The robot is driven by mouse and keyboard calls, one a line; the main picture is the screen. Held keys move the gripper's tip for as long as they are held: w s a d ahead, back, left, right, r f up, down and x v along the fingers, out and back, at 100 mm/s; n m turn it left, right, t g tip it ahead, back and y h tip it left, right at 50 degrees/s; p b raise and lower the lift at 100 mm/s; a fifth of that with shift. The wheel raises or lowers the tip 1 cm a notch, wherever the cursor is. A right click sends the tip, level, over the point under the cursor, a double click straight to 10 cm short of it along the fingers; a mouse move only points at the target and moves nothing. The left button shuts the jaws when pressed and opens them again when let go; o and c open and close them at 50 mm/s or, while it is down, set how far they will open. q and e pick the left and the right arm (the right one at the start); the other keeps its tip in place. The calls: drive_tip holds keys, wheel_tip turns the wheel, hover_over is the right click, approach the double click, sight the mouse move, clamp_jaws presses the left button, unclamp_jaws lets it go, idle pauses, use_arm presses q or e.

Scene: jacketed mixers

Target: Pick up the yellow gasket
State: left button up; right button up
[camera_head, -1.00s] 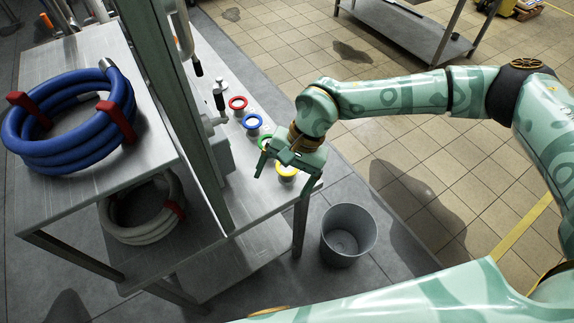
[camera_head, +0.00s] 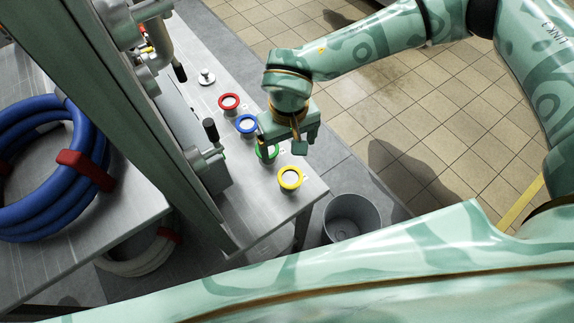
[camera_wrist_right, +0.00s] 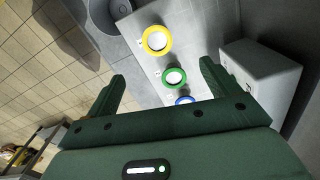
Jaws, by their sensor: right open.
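In the right wrist view the green gasket (camera_wrist_right: 174,77) lies between the open fingers (camera_wrist_right: 162,80). My left gripper is not in view.
A blue gasket (camera_head: 246,124) and a red gasket (camera_head: 229,102) lie in line farther back. A metal post (camera_head: 140,120) and valve fittings stand left of the row. Coiled blue hose (camera_head: 40,150) lies on the left shelf. A grey bin (camera_head: 352,217) stands on the floor beside the table.

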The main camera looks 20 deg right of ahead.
hover_over(291, 178)
drive_tip(key=f, duration=0.9)
drive_tip(key=shift+s+a+b, duration=0.1)
drive_tip(key=shift+a+b, duration=0.25)
drive_tip(key=shift+d+f, duration=0.1)
drive_tip(key=shift+f, duration=0.5)
drive_tip(key=f, duration=0.4)
drive_tip(key=shift+d+f, duration=0.2)
drive_tip(key=shift+d, duration=0.1)
use_arm(q)
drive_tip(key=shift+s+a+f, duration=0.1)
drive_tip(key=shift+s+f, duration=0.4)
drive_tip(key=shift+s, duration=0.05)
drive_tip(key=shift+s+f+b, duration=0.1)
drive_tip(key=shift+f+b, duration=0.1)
drive_tip(key=shift+b, duration=0.15)
use_arm(e)
drive_tip(key=shift+f, duration=0.2)
drive_tip(key=shift+c, duration=0.3)
drive_tip(key=c, duration=1)
